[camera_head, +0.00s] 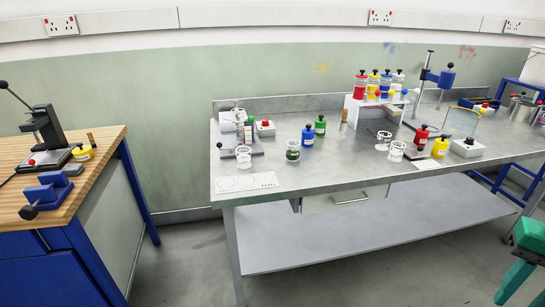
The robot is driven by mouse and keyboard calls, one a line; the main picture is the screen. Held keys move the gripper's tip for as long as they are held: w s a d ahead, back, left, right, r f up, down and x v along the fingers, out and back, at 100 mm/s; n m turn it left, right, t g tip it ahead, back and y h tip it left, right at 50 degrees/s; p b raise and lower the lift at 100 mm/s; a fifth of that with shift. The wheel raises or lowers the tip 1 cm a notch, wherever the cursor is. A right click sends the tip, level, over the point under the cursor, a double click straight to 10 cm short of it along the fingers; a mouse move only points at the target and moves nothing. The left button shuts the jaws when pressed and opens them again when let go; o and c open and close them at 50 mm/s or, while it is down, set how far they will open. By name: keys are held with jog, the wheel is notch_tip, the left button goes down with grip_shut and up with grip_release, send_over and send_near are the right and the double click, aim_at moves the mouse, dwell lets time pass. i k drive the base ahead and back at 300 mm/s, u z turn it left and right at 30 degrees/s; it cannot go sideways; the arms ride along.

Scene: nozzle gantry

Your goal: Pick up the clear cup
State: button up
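Several small clear or whitish cups stand on the metal workbench (340,170). One clear cup (243,157) is at the left, by a small grey stand. Another cup (293,151), with a dark mark on its side, is to its right near the front. Two more, a cup (396,151) and a cup (383,140), stand close together right of the middle. I cannot tell which one the task means. My gripper is not in view.
A clamp stand (428,80) rises at the back right. A wooden-topped bench (90,170) is at left, a green stool (530,237) at right. Floor is clear between benches.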

aim_at(293, 150)
jog(key=u, duration=0.05)
jog(key=i, duration=1)
jog(key=z, duration=0.05)
